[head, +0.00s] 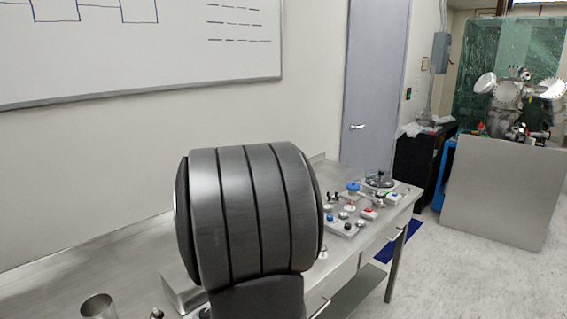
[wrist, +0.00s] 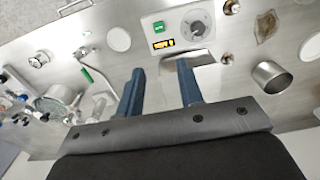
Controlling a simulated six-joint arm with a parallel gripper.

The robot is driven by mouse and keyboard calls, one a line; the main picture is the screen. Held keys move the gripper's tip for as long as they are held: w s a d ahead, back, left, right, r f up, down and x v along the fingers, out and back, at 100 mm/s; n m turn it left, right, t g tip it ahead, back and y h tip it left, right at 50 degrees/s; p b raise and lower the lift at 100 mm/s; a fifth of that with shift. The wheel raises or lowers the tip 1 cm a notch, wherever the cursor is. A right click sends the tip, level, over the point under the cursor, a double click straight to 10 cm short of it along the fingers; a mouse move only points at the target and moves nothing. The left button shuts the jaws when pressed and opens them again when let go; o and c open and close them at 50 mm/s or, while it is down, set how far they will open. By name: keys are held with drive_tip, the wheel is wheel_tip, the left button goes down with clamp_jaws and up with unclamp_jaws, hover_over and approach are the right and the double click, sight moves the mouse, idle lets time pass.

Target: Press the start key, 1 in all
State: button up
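In the wrist view a small white control box bears a green key (wrist: 158,28), which looks like the start key, though its label is too small to read. A lit yellow display (wrist: 163,43) sits below it and a round grey dial (wrist: 197,24) to its right. My gripper (wrist: 160,66) is open, with its two blue fingers well apart and nothing between them. The key lies ahead of the fingertips, near the left one in the picture, and they look apart from it. In the head view my own arm hides the control box and the gripper.
A metal cup (wrist: 270,77) stands on the steel bench right of the fingers. A green-handled fitting (wrist: 87,75) and a round gauge-like part (wrist: 55,100) lie to the left. In the head view more fittings and a red-topped part (head: 368,213) crowd the bench's right end.

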clamp_jaws()
idle(1.2)
